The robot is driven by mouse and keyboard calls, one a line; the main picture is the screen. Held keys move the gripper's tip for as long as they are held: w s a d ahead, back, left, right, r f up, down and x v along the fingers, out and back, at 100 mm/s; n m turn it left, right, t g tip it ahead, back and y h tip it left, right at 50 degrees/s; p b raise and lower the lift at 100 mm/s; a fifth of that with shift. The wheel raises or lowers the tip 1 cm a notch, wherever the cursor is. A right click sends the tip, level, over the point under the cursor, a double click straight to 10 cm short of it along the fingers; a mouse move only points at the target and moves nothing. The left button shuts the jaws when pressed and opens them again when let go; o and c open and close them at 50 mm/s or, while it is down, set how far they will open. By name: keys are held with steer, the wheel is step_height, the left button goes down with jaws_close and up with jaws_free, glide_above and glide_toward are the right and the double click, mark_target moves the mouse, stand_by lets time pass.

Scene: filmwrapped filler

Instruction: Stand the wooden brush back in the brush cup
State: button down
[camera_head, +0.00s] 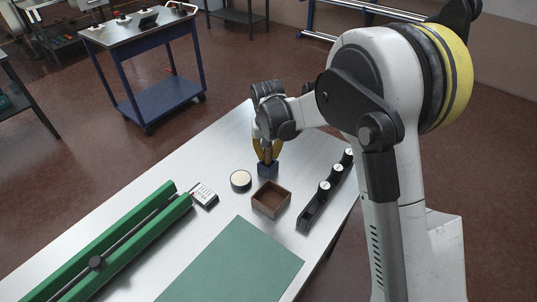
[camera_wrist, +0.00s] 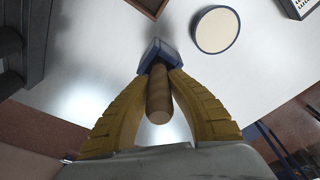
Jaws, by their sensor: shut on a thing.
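My gripper (camera_head: 268,158) is over the far part of the metal table, its yellow fingers pointing down. In the wrist view my gripper (camera_wrist: 162,74) is shut on the wooden brush (camera_wrist: 159,98), whose round handle end points toward the camera. The small blue brush cup (camera_head: 268,170) stands on the table directly below the fingertips. In the wrist view the blue cup (camera_wrist: 152,50) shows at the far end of the brush. The brush's lower end is hidden, so I cannot tell how deep it sits in the cup.
A brown open box (camera_head: 286,204) stands in front of the cup, and a round pale-topped dish (camera_head: 240,179) is to its left. A black rack (camera_head: 308,212) is at right. A calculator (camera_head: 204,195), green mat (camera_head: 235,268) and long green fixture (camera_head: 130,232) lie nearer the left and front.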

steer(key=shift+f, duration=0.1)
steer(key=c, duration=1.4)
jaws_free()
steer(key=shift+o, duration=0.2)
step_height(320, 180, up, 12)
steer(key=s+p, duration=0.1)
steer(key=p, duration=0.2)
steer(key=shift+s, duration=0.4)
steer(key=s+d+r+t, duration=0.1)
steer(key=s+d+r, duration=0.5)
steer(key=d+r, duration=0.1)
steer(key=s+d+r+t, duration=0.1)
steer(key=s+d, duration=0.4)
steer(key=s, duration=0.5)
steer(key=s+d+m+t, duration=0.1)
steer(key=s+d+t, duration=0.2)
steer(key=s+d, duration=0.3)
steer(key=s, duration=0.3)
steer(key=shift+s+d+r, duration=0.15)
steer(key=shift+s+r, duration=0.2)
steer(key=shift+s, duration=0.05)
